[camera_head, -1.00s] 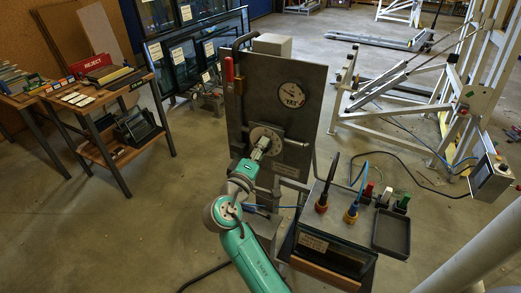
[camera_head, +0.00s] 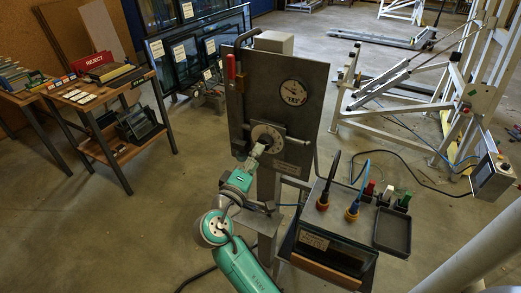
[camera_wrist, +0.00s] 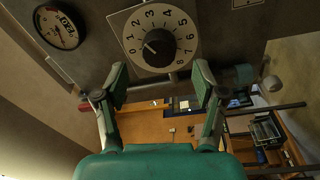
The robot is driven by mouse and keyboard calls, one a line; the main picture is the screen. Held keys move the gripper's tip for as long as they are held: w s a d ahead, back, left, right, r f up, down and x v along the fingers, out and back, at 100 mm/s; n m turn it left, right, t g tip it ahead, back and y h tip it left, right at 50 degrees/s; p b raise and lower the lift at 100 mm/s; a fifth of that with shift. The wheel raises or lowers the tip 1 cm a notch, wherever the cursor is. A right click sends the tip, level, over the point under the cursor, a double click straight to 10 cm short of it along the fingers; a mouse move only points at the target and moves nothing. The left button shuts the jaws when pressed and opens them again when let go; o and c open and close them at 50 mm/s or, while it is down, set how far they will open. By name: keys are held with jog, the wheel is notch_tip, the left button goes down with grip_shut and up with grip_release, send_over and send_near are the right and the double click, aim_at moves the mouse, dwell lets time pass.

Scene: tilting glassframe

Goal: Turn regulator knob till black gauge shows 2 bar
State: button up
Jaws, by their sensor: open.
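The regulator knob (camera_wrist: 160,46) is round and black, at the centre of a pale numbered dial plate (camera_wrist: 181,18) in the wrist view. A light mark on the knob points to the dial's low end, near 0 and 1. The dial also shows in the head view (camera_head: 266,133). The black-rimmed gauge (camera_head: 294,92) is on the panel above right of the dial; it also shows in the wrist view (camera_wrist: 59,27) at upper left. Its needle is too small to read. My gripper (camera_wrist: 160,80) is open and empty, its fingers apart below the knob, not touching it.
The upright grey panel (camera_head: 318,115) carries a red-handled part (camera_head: 230,68) at its left edge. A box with coloured plugs and cables (camera_head: 330,225) stands at lower right. A wooden bench (camera_head: 110,90) is at left. Open floor lies between bench and panel.

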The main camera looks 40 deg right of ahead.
jog(key=v, duration=0.7)
jog(key=shift+s+a+f, duration=0.1)
jog(key=shift+a, duration=0.05)
dwell(0.3)
jog(key=s+a+f+n+t+y, duration=0.3)
jog(key=s+f+y, duration=0.3)
jog(key=f, duration=0.4)
jog(key=s+a+f+n+t+y, duration=0.3)
jog(key=s+f+y, duration=0.35)
jog(key=f, duration=0.45)
jog(key=s+a+r+m+y, duration=0.1)
jog(key=s+a+r+m, duration=0.1)
jog(key=s, duration=0.5)
jog(key=s+a+r+m+t+y, duration=0.1)
jog(key=s+a+r+m+y, duration=0.1)
jog(key=s, duration=0.6)
jog(key=s+a+r+m+y, duration=0.2)
jog(key=s+r+m, duration=0.1)
jog(key=s, duration=0.4)
jog(key=shift+s+r+m, duration=0.2)
jog(key=shift+r+m, duration=0.1)
jog(key=shift+r, duration=0.25)
